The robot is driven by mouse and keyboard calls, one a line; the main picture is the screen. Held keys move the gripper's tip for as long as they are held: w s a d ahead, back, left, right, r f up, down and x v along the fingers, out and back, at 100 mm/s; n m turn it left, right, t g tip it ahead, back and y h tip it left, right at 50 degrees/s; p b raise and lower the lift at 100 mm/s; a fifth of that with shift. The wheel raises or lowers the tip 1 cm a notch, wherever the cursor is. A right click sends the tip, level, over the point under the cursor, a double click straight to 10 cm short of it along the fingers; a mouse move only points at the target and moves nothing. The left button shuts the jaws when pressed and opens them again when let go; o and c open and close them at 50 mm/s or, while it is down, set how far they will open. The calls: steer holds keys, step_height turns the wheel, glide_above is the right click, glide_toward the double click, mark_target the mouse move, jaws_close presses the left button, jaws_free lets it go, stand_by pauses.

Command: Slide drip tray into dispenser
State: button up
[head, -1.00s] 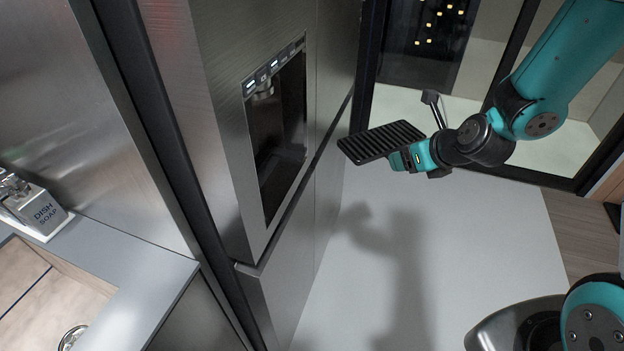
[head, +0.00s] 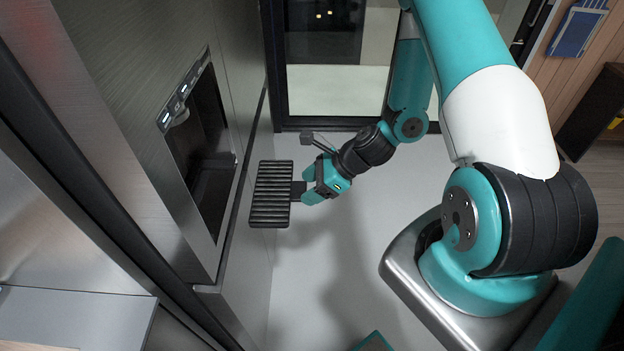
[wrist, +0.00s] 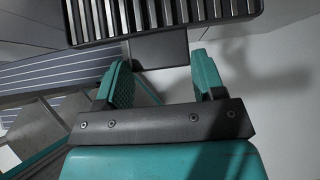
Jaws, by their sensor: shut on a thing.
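The black ribbed drip tray (head: 270,194) is held in the air beside the fridge door in the head view, to the right of the dispenser (head: 203,150). It is apart from the dispenser recess. My gripper (head: 307,188) is shut on the tray's short tab at its right side. In the wrist view the slatted tray (wrist: 165,18) crosses the top, and its flat tab (wrist: 158,50) sits between the fingers of my gripper (wrist: 163,78). The recess is dark, and its floor is hard to make out.
A steel fridge door (head: 110,80) fills the left. A grey counter (head: 75,318) is at the lower left. The pale floor (head: 320,290) is open below the tray. A glass door (head: 335,85) with a dark frame stands behind.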

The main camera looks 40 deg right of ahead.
mark_target(291, 189)
steer(key=shift+w+a+f+b, duration=0.4)
steer(key=shift+w+a, duration=0.2)
steer(key=shift+a, duration=0.2)
steer(key=shift+w+a+f+b, duration=0.4)
steer(key=shift+w+a, duration=0.2)
steer(key=shift+a, duration=0.25)
steer(key=shift+w+a+f+b, duration=0.4)
steer(key=shift+w+a, duration=0.2)
steer(key=shift+a, duration=0.2)
steer(key=shift+w+a+f+p, duration=0.1)
steer(key=shift+w+a, duration=0.9)
steer(key=shift+a, duration=0.4)
steer(key=shift+w+a+r+p, duration=0.1)
steer(key=shift+w+a+p, duration=0.05)
steer(key=shift+w+a, duration=1.1)
steer(key=shift+w+a+f+p, duration=0.1)
steer(key=shift+w+a, duration=0.7)
steer(key=shift+a, duration=0.8)
steer(key=o, duration=1.1)
